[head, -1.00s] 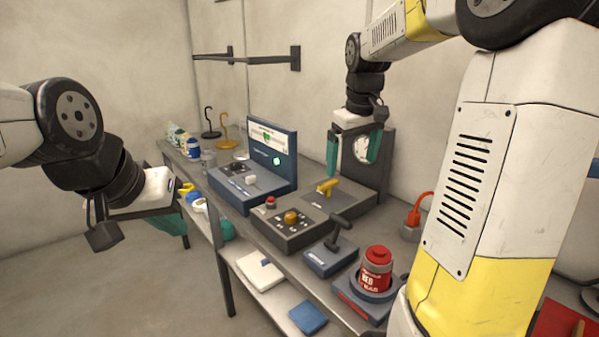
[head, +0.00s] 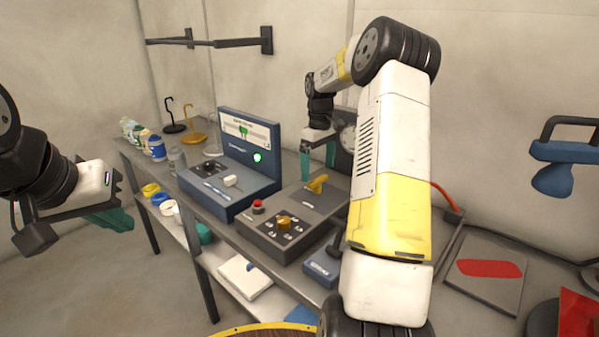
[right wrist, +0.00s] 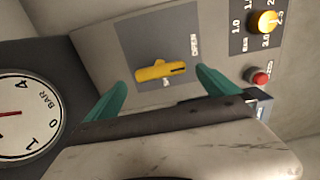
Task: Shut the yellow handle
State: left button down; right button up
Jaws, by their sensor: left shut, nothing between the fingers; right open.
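The yellow handle (head: 317,184) sits on a grey panel of the bench unit. My left gripper (head: 115,219) is shut and empty, left of the bench.
A pressure gauge (right wrist: 18,108) stands beside the handle plate. An orange knob (head: 284,222) and a red button (head: 257,204) are in front of it. A blue console (head: 250,150) stands to the left. Bottles and hooks fill the far end of the bench.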

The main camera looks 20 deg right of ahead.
aim_at(318, 179)
jog(key=shift+f, duration=1.7)
jog(key=shift+c, duration=0.4)
jog(key=c, duration=1.2)
